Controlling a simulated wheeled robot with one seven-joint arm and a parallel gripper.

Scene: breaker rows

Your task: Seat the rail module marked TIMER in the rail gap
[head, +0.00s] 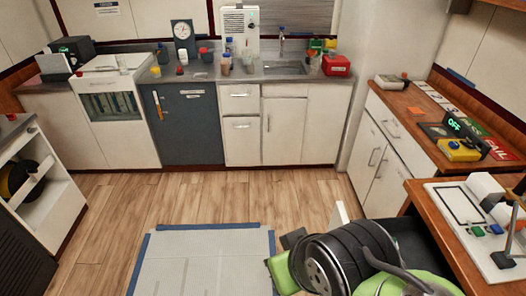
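I can make out no rail module with a TIMER label and no rail gap in the head view. Black rounded and green parts at the bottom right look like my own arm. My gripper's fingers cannot be made out. These parts hide some of the floor and the area in front of the right-hand bench.
A wooden bench (462,270) at the lower right carries a white panel with small coloured parts. Behind it, a counter (408,108) holds a yellow device (458,150) and an OFF display (454,124). A sink counter (215,75) lines the back. The wood floor (205,195) is open.

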